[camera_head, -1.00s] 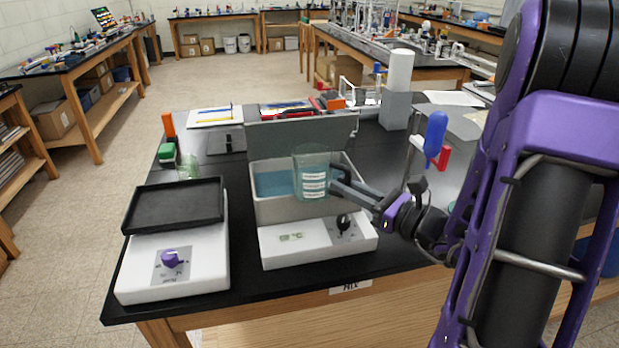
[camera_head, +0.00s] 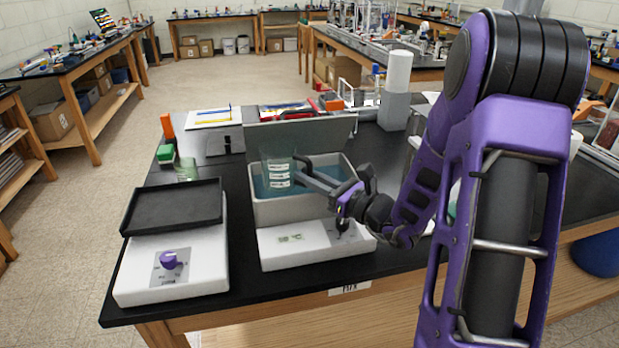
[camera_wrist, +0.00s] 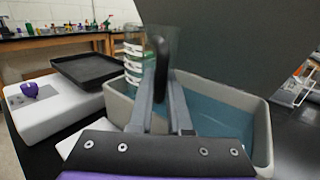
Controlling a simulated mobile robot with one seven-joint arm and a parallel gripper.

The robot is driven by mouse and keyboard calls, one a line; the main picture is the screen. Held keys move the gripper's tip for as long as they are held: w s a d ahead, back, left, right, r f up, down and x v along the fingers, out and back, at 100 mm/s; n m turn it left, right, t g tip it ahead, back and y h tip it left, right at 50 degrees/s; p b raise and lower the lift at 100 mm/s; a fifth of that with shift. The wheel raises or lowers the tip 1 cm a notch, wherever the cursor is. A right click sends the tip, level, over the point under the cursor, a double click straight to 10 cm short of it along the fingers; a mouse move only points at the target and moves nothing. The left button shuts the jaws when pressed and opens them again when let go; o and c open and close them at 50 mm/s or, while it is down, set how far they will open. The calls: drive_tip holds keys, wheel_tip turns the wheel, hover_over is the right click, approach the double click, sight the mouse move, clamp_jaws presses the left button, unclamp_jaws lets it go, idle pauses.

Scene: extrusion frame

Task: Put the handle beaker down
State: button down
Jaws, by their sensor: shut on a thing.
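The handle beaker (camera_head: 278,172) is clear with white label bands and stands upright in the head view, in front of or over the left part of a water bath. My gripper (camera_head: 303,170) is shut on its handle, to the right of the beaker. In the wrist view the beaker (camera_wrist: 134,62) is partly hidden behind the dark handle and the fingers (camera_wrist: 160,95). The grey water bath (camera_head: 300,208) holds blue-green water and has its lid raised. Whether the beaker touches the water cannot be told.
A white hotplate with a black tray (camera_head: 175,208) and purple knob stands to the left. A small glass beaker (camera_head: 187,170) and a green-and-orange item (camera_head: 166,153) are behind it. A tall white cylinder (camera_head: 398,72) stands at the back right. Bare black bench shows between the hotplate and bath.

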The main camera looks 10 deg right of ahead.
drive_tip(key=shift+f, duration=0.15)
drive_tip(key=shift+f+b, duration=0.5)
drive_tip(key=shift+b, duration=0.05)
drive_tip(key=c, duration=0.9)
unclamp_jaws()
drive_tip(key=shift+o, duration=0.2)
drive_tip(key=shift+r+p, duration=0.45)
drive_tip(key=shift+r, duration=0.05)
drive_tip(key=shift+s+d+r, duration=0.2)
drive_tip(key=shift+r, duration=0.05)
drive_tip(key=v, duration=1.1)
drive_tip(key=shift+s+f, duration=0.25)
